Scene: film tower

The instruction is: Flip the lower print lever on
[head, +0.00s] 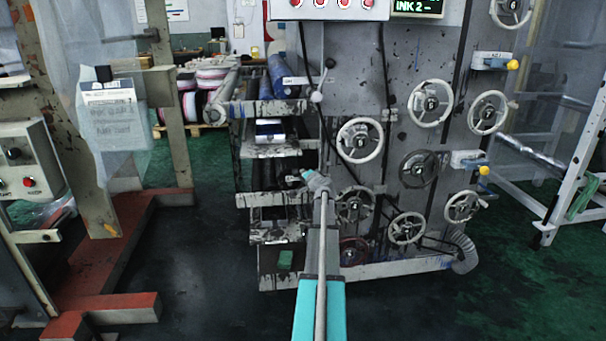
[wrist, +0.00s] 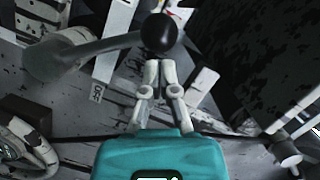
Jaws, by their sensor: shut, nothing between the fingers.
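In the wrist view, a lever with a black ball knob (wrist: 158,34) and a thick grey arm (wrist: 85,58) reaches in from the left. The knob is just beyond the tips of my gripper (wrist: 158,68); I cannot tell whether they touch. The fingers are together and empty. A small white label (wrist: 97,92), apparently reading OFF, is beside the lever. In the head view, my gripper's teal body (head: 306,175) is at the machine's left front, and the lower lever cannot be made out there. A higher lever (head: 317,96) shows above it.
The grey machine panel (head: 390,75) carries several handwheels (head: 359,140) to the right of my arm. Two yellow-ended handles (head: 484,170) stick out at its right side. Rollers and shelves (head: 270,151) are on the left. The dark green floor (head: 200,270) is open at the lower left.

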